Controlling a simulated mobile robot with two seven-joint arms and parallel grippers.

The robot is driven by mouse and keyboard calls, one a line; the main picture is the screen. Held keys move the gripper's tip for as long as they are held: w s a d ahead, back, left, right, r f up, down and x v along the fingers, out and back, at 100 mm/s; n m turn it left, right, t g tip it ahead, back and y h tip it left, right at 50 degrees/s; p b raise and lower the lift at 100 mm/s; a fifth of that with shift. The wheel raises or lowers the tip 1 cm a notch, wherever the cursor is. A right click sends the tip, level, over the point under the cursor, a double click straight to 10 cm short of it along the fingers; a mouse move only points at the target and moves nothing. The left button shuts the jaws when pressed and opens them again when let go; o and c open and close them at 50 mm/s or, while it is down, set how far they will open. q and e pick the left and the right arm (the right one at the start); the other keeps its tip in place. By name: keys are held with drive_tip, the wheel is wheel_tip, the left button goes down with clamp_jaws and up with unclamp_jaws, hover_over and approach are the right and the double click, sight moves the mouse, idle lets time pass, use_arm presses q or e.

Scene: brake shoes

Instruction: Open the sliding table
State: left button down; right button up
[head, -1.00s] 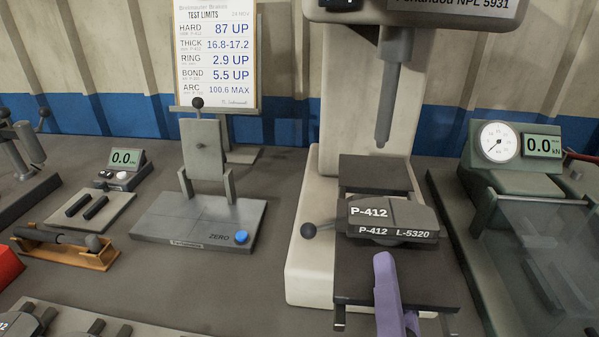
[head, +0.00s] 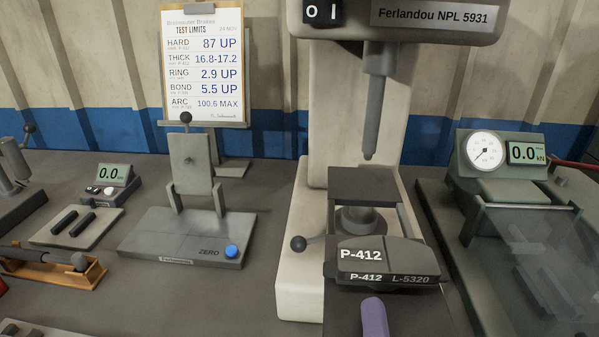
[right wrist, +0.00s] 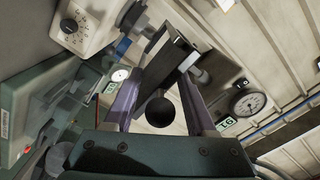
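The sliding table (head: 340,313) is the dark plate at the front of the grey press. It stands out toward me, and a brake shoe marked P-412 (head: 395,256) lies on it. A purple finger of my right gripper (head: 373,317) is at its front, low in the head view. In the right wrist view, my right gripper (right wrist: 160,95) has its two purple fingers apart, with a black ball knob (right wrist: 161,112) between them. I cannot tell if the fingers touch the knob. My left gripper is in no view.
The press ram (head: 374,115) hangs above a fixed dark plate (head: 363,187). A ball-ended lever (head: 299,243) sticks out on the press's left. A grey fixture (head: 188,235) stands left, and a green tester with a clear guard (head: 540,245) stands close on the right.

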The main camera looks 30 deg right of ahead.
drive_tip(key=shift+s+a, duration=0.1)
drive_tip(key=shift+s, duration=0.15)
drive_tip(key=b+v, duration=0.2)
drive_tip(key=v, duration=0.7)
drive_tip(key=shift+s, duration=0.2)
